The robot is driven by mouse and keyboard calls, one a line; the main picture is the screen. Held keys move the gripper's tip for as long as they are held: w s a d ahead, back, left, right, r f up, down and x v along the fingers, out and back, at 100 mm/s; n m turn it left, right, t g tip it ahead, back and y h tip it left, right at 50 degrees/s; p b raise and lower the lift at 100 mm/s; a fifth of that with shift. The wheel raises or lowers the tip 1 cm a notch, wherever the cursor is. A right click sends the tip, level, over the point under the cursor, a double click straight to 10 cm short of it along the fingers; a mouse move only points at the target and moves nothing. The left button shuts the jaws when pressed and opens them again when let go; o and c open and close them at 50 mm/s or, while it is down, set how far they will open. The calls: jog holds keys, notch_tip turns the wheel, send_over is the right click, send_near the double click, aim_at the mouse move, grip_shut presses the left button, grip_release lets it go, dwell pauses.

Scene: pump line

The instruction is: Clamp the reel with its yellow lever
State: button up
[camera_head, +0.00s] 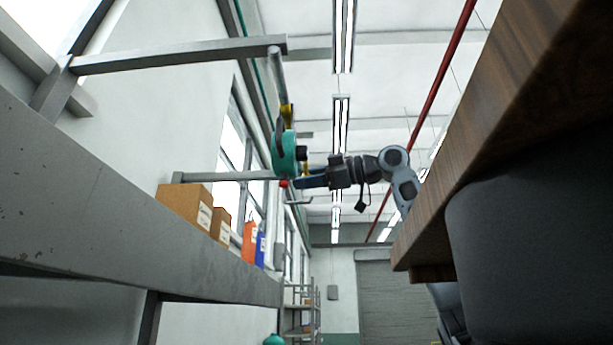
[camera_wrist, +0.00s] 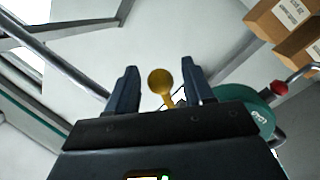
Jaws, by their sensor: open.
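The teal reel (camera_head: 284,155) hangs from a grey post in the head view. It also shows at the right of the wrist view (camera_wrist: 262,122), partly hidden by my gripper body. The yellow lever (camera_wrist: 160,82) has a round knob on a thin stem. In the wrist view its knob appears between the two fingers of my gripper (camera_wrist: 158,66), with a gap on each side; the depth between them is hard to tell. The stem's lower end is hidden behind my gripper. In the head view my gripper (camera_head: 303,183) is beside the reel's lower right. The fingers are open and hold nothing.
A red knob (camera_wrist: 279,88) sticks out by the reel. Cardboard boxes (camera_head: 184,204) and orange and blue binders (camera_head: 249,242) stand on a grey shelf (camera_head: 120,220) at the left. A wooden tabletop (camera_head: 500,130) fills the right.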

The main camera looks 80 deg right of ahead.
jog(key=shift+w, duration=0.3)
grip_shut()
dwell(0.3)
